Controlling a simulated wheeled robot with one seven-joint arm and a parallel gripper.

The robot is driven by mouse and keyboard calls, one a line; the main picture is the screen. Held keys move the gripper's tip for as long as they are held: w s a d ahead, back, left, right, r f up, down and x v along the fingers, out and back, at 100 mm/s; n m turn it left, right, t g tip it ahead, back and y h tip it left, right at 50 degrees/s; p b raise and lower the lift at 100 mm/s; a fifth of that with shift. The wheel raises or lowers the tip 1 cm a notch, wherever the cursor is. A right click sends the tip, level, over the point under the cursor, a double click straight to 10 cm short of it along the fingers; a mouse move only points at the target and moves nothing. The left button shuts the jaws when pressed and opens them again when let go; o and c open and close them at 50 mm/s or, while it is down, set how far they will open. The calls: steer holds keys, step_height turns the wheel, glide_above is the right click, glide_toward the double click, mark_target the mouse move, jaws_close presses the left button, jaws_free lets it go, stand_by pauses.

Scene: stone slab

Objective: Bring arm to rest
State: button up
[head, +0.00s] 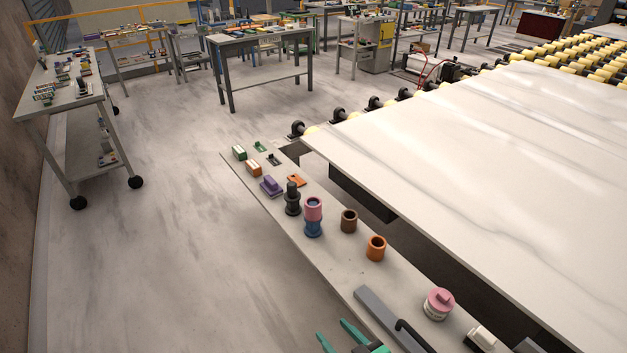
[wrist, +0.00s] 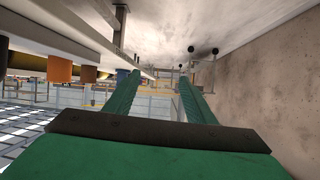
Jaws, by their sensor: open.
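My gripper (head: 339,337) shows at the bottom edge of the head view, with its two green fingers apart. It is beside the left edge of the narrow grey shelf (head: 330,258), close to its near end. In the wrist view my gripper (wrist: 152,84) has both green fingers spread with nothing between them. That view looks upside down, with the floor at the top. Most of my arm is out of the head view.
The shelf holds a pink and blue cylinder (head: 313,215), brown (head: 349,221) and orange (head: 376,248) rings, a pink-topped jar (head: 438,303) and small blocks. A large stone slab (head: 480,150) lies to the right. Floor (head: 170,240) left of the shelf is clear up to a wheeled cart (head: 62,98).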

steer(key=s+a+f+m+h, duration=0.1)
steer(key=s+f+m+h, duration=0.2)
steer(key=s, duration=0.4)
steer(key=s+f+m+h, duration=0.2)
steer(key=s+f+h, duration=0.1)
steer(key=s, duration=0.5)
steer(key=s+a+r+t, duration=0.2)
steer(key=s+r, duration=0.4)
steer(key=s+a+r+t, duration=0.2)
steer(key=s+a+r, duration=0.1)
steer(key=s+r, duration=0.3)
steer(key=shift+s+r, duration=0.15)
steer(key=shift+r, duration=0.3)
